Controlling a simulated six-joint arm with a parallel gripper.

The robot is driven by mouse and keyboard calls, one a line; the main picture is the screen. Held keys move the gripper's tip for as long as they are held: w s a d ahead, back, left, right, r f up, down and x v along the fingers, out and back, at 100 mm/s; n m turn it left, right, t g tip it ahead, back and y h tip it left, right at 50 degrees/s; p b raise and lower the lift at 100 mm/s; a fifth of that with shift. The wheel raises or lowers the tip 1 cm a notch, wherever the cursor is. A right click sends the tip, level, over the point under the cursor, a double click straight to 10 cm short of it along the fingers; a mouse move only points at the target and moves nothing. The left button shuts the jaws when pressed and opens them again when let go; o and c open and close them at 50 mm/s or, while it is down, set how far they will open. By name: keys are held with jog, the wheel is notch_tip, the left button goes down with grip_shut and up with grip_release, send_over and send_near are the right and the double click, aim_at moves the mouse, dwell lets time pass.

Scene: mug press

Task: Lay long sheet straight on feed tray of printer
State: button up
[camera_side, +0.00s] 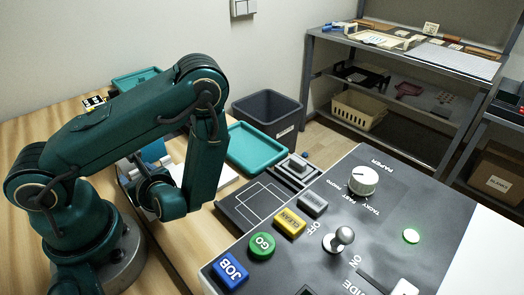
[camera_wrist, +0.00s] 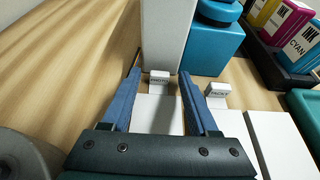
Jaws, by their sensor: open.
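In the wrist view, my gripper (camera_wrist: 160,76) is open, its two blue fingers on either side of a white sheet stack (camera_wrist: 157,115) with a tab marked PHOTO (camera_wrist: 159,79). Nothing is held between the fingers. To the right lies another white stack (camera_wrist: 234,124) with a tab marked TACKY (camera_wrist: 217,93). I cannot tell which sheet is the long one. In the side view, the printer's control panel (camera_side: 330,210) is at the right. A dark plate with white outlines (camera_side: 256,203), which looks like the feed tray, adjoins it. My wrist hides most of the white stacks there.
A tall pale block (camera_wrist: 166,32) and a teal bottle (camera_wrist: 213,45) stand just beyond the fingers. Ink boxes (camera_wrist: 296,35) are at the upper right. In the side view, a teal tray (camera_side: 257,147) and a dark bin (camera_side: 267,115) lie behind the plate.

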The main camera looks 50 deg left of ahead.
jog(key=v, duration=1)
jog(key=shift+d+r, duration=0.25)
jog(key=shift+d, duration=0.35)
jog(key=shift+d+r, duration=0.1)
jog(key=n, duration=0.1)
jog(key=n+g+h, duration=0.1)
jog(key=h, duration=0.1)
jog(key=shift+s+d+r+n, duration=0.3)
jog(key=shift+s+n, duration=0.05)
jog(key=shift+n, duration=0.05)
jog(key=w+d+r+n+t+h, duration=0.3)
jog(key=d+r+n+t+h, duration=0.3)
jog(key=r+n+h, duration=0.4)
jog(key=n+h, duration=0.1)
jog(key=n, duration=0.3)
jog(key=shift+w+d+n+h, duration=0.2)
jog(key=shift+w+n+h, duration=0.1)
jog(key=shift+w+n, duration=0.1)
jog(key=shift+o, duration=0.6)
jog(key=shift+w+r+t, duration=0.1)
jog(key=shift+r+t, duration=0.2)
jog(key=shift+r, duration=0.15)
